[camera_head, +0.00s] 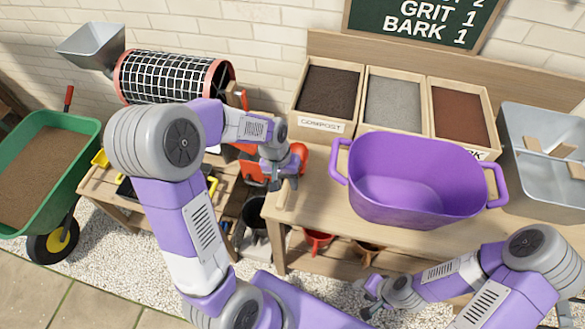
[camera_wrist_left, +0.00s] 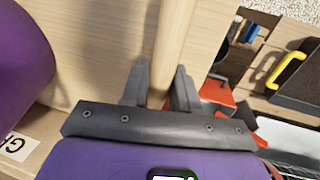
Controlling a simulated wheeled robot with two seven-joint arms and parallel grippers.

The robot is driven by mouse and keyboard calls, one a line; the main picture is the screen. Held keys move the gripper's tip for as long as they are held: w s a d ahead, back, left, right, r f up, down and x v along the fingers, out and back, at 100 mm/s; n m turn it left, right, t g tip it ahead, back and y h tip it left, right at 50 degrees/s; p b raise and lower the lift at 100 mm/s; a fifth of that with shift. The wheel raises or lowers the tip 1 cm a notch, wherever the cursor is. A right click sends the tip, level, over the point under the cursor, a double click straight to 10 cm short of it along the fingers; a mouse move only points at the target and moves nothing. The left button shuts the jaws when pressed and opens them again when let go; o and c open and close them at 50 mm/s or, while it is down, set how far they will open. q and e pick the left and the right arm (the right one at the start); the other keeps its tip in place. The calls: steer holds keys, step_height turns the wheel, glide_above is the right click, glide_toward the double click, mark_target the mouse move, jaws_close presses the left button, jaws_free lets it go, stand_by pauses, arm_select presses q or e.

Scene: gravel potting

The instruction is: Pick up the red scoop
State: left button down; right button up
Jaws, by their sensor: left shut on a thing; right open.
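The red scoop (camera_head: 299,158) is at the left end of the potting bench, partly hidden by my left gripper. Its pale wooden handle (camera_wrist_left: 178,45) runs between the fingers of my left gripper (camera_wrist_left: 163,85) in the left wrist view. In the head view my left gripper (camera_head: 284,182) points down at the bench and is shut on the handle. I cannot tell whether the scoop still touches the bench top. My right gripper (camera_head: 371,299) is open and empty, low in front of the bench.
A purple tub (camera_head: 415,205) stands on the bench to the right of my left gripper. Behind it are wooden bins, one labelled COMPOST (camera_head: 321,125). A grey metal basin (camera_head: 545,185) is at the right. A mesh drum (camera_head: 170,78) and green wheelbarrow (camera_head: 85,130) are at the left.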

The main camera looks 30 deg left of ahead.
mark_target(287, 180)
stand_by(0.3)
arm_select(q)
step_height(287, 180, up, 10)
steer(key=p, duration=0.3)
steer(key=shift+p, duration=0.4)
